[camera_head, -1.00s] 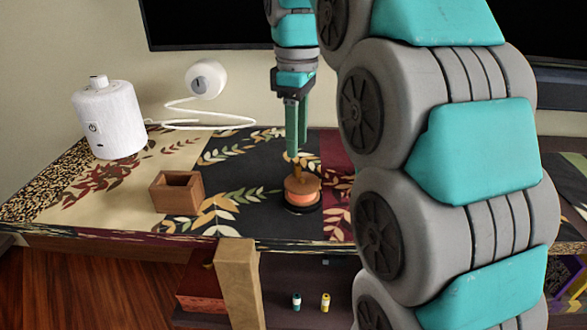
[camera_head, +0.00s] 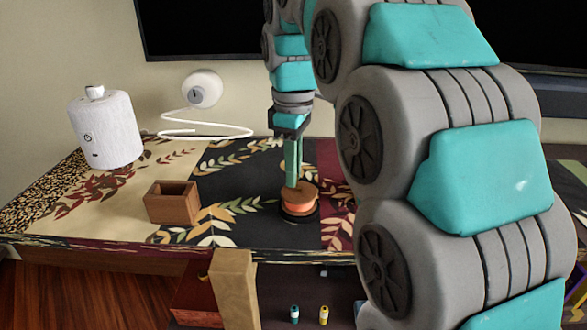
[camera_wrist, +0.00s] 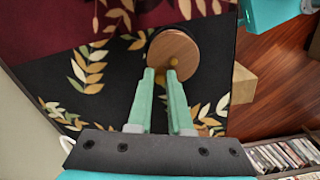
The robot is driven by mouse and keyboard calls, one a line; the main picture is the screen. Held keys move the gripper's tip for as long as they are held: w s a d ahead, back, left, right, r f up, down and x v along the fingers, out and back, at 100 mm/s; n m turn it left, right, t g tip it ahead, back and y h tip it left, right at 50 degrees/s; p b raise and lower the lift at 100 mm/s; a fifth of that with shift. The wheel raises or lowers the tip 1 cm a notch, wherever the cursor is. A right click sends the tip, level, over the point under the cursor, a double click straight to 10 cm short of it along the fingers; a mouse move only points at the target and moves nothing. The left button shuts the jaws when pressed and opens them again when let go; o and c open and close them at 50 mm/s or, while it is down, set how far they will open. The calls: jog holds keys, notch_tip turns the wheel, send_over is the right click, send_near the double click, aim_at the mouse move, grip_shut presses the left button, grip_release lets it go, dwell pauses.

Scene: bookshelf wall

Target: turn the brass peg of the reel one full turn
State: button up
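The reel (camera_head: 299,206) stands on the dark part of the patterned table top, a wooden disc over an orange band on a black base. It also shows from above in the wrist view (camera_wrist: 173,50). My gripper (camera_head: 293,183) points down with its green fingertips at the top of the reel. In the wrist view my gripper (camera_wrist: 160,74) has its two fingers apart, with a narrow gap at the reel's edge.
An open wooden box (camera_head: 173,204) stands left of the reel. A white cylinder (camera_head: 106,130) and a white round device with a cord (camera_head: 203,90) are farther back. A wooden post (camera_head: 234,290) rises at the table's front. My arm covers the right side.

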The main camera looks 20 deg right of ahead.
grip_shut()
jog(key=shift+d+m, duration=0.1)
jog(key=shift+m, duration=0.3)
